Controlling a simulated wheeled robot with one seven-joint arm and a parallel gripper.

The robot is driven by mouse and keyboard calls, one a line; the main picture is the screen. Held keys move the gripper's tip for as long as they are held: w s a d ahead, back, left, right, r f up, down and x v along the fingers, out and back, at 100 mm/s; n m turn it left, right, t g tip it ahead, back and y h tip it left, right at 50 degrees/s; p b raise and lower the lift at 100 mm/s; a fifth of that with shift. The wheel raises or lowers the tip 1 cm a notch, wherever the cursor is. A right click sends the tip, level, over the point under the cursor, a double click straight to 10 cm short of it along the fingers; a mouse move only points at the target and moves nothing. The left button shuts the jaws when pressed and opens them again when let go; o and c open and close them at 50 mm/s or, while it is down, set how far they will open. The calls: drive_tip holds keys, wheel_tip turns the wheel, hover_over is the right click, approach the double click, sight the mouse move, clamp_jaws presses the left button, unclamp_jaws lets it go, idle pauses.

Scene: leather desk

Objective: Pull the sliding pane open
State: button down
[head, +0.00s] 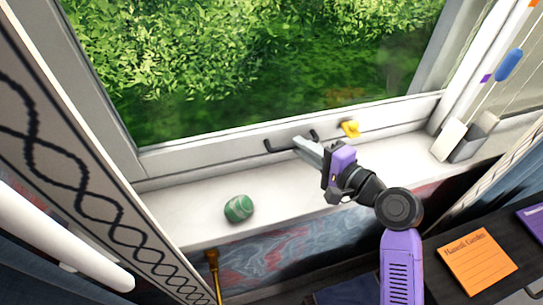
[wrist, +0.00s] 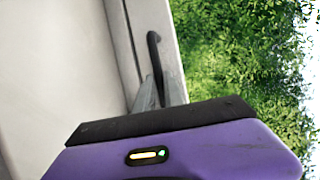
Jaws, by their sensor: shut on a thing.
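The sliding pane (head: 250,60) is a white-framed window with green foliage behind the glass, in the middle of the head view. Its lower rail carries a dark bar handle (head: 279,147). My gripper (head: 302,144) reaches from the lower right and is shut on this handle. In the wrist view, the dark handle (wrist: 154,50) runs up from between the fingers (wrist: 160,92), beside the white frame (wrist: 162,20). The fingers hide part of the handle. I cannot tell whether the pane stands a little open.
A green striped stone (head: 239,208) lies on the white sill (head: 190,205), left of my gripper. A small yellow object (head: 350,128) is right of the handle. A grey box (head: 468,143) stands at the sill's right end. An orange notebook (head: 477,263) lies at lower right.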

sight(323, 145)
drive_tip(key=d, duration=0.2)
drive_tip(key=w+d, duration=0.1)
drive_tip(key=d, duration=0.1)
drive_tip(key=shift+w+d+f, duration=0.1)
drive_tip(key=shift+w+d, duration=0.1)
drive_tip(key=shift+d, duration=0.2)
drive_tip(key=c, duration=1.5)
unclamp_jaws()
drive_tip(key=shift+o, duration=0.2)
drive_tip(key=shift+d, duration=0.1)
